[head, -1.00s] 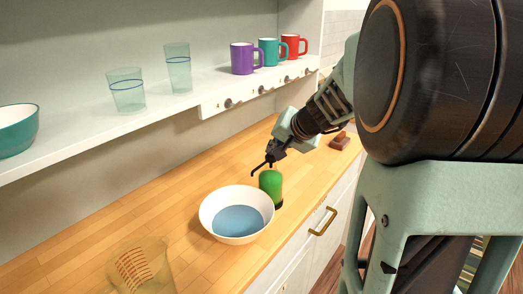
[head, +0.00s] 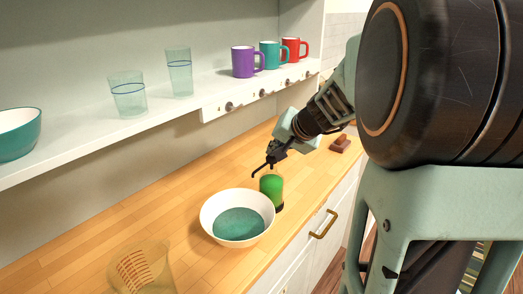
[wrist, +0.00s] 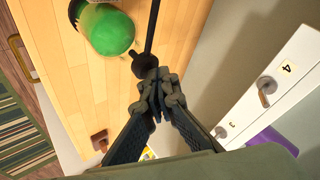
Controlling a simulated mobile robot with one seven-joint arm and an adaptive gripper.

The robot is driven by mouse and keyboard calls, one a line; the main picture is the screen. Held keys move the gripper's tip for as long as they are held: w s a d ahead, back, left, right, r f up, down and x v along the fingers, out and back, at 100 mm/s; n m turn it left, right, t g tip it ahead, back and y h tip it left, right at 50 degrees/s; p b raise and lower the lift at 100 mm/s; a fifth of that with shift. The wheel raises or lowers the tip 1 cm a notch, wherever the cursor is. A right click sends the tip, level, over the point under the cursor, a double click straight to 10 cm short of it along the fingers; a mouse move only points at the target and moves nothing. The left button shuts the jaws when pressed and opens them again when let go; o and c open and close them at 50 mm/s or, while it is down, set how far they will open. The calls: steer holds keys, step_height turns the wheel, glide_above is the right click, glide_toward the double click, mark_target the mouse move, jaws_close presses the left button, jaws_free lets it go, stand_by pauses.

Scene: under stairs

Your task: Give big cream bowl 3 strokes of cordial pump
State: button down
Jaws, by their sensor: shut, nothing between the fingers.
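The big cream bowl (head: 209,217) stands on the wooden counter and holds a teal liquid (head: 238,223). The cordial pump is a bottle of green liquid (head: 271,187) just behind and right of the bowl, with a dark base. Its thin dark spout (head: 259,168) points left toward the bowl. My gripper (head: 276,152) is shut and empty at the pump's dark head. In the wrist view my closed fingertips (wrist: 153,78) are against or just over the dark pump head (wrist: 145,66), with the green bottle (wrist: 107,30) beside it. Exact contact is hard to tell.
A clear measuring jug (head: 142,268) with red marks stands at the front left of the counter. A shelf above holds a teal bowl (head: 18,134), two glasses and purple (head: 242,62), teal and red mugs. A brown object (head: 340,145) lies behind my arm.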

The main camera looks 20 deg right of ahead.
mark_target(273, 158)
steer(key=shift+r+p, duration=0.3)
steer(key=shift+r, duration=0.35)
steer(key=shift+r, duration=0.15)
steer(key=shift+r+p, duration=1.75)
steer(key=shift+r, duration=0.65)
step_height(273, 158, up, 4)
steer(key=p, duration=0.3)
steer(key=shift+p, duration=0.35)
steer(key=shift+f, duration=0.2)
